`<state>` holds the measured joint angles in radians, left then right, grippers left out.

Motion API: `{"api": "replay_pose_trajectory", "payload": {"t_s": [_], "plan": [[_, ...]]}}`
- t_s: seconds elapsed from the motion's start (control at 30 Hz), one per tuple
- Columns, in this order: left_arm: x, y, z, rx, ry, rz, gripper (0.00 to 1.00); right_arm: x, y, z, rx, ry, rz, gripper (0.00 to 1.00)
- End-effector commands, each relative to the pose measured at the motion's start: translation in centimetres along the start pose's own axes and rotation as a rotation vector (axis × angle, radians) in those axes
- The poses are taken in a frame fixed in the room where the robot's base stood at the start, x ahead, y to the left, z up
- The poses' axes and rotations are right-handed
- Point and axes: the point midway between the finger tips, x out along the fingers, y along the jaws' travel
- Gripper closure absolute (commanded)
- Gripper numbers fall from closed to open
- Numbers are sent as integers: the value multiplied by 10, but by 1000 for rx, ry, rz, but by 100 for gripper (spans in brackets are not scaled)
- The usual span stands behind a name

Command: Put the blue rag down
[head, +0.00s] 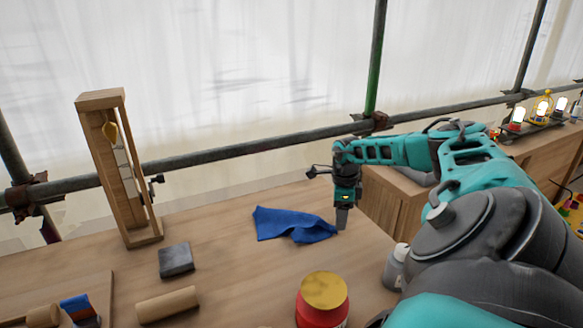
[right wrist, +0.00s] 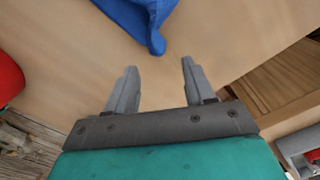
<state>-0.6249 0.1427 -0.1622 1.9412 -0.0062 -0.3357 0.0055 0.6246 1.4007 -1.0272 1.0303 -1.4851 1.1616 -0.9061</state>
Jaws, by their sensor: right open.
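The blue rag (head: 290,225) lies crumpled on the wooden bench top in the head view. Its tip also shows at the top of the right wrist view (right wrist: 147,18). My right gripper (head: 342,222) points down at the right end of the rag. In the right wrist view its two fingers (right wrist: 157,80) are apart with only bench between them. The rag's tip lies just beyond the fingertips, and I see no grip on it. My left gripper is not in view.
A red jar with a yellow lid (head: 323,298) stands at the front, near a grey bottle (head: 394,268). A dark grey block (head: 176,261), a wooden cylinder (head: 167,304) and a tall wooden frame (head: 130,190) are to the left. Bare bench (head: 240,280) lies before the rag.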

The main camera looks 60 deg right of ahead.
Motion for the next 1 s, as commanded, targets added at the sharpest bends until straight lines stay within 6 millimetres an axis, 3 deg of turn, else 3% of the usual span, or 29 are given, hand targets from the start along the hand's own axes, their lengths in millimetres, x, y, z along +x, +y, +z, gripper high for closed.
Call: {"api": "replay_pose_trajectory", "payload": {"t_s": [0.27,0.6,0.77,1.0], "plan": [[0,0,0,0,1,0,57,-22,-2,-10,2,1,-2,47],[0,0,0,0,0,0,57,-78,-6,-33,2,1,-1,47],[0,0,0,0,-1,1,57,-84,-6,-35,0,0,0,47],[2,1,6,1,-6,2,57,-77,-6,-22,-3,-3,3,69]]}}
